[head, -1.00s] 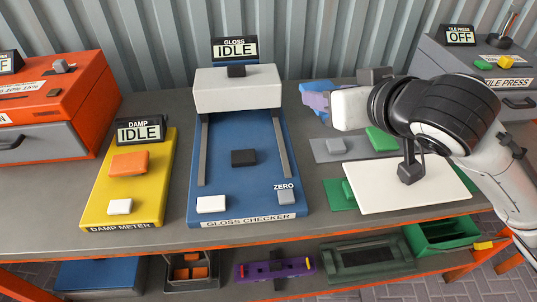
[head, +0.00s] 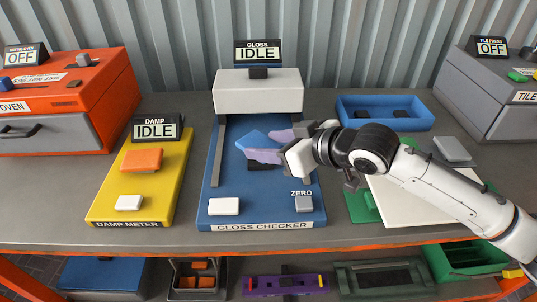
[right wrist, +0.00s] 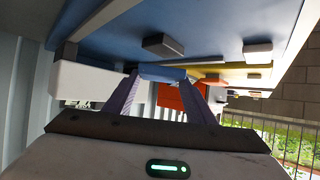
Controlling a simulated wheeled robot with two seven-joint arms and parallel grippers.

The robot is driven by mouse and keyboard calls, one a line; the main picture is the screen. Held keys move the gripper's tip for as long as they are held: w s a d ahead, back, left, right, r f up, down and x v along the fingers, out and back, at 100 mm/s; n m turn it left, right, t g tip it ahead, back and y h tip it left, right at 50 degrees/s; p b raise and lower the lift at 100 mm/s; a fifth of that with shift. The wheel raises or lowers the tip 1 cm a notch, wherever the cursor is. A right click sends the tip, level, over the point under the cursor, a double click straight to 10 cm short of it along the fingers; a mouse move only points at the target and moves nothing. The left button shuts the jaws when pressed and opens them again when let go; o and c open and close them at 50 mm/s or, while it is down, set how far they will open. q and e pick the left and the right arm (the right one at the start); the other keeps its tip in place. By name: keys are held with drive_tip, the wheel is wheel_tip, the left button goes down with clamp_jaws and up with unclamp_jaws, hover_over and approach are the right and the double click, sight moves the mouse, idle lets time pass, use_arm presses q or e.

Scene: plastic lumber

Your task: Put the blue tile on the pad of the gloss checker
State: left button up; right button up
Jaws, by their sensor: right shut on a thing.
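The blue tile (head: 252,140) is between the purple fingers of my right gripper (head: 264,146), which is shut on it. It is over the middle of the gloss checker (head: 240,195), by the dark pad (head: 262,167), which the tile and fingers partly cover. In the right wrist view the tile (right wrist: 163,72) sits between the fingertips, and the pad (right wrist: 162,46) shows apart from it, with a gap. The gloss display (head: 258,53) reads IDLE. My left gripper is not in view.
The checker's white bridge (head: 258,92) stands behind the tile, with dark rails along its sides. A white button (head: 224,206) and a grey ZERO button (head: 304,203) are in front. The yellow damp meter (head: 110,205) with an orange tile (head: 141,159) is at left. A blue tray (head: 385,122) is at back right.

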drive_tip(key=shift+f, duration=1.45)
drive_tip(key=shift+f, duration=0.15)
drive_tip(key=o, duration=1.1)
drive_tip(key=shift+c, duration=0.2)
drive_tip(key=shift+d+r, duration=0.1)
drive_tip(key=shift+r, duration=0.1)
drive_tip(key=v, duration=1.2)
drive_tip(key=shift+f, duration=0.1)
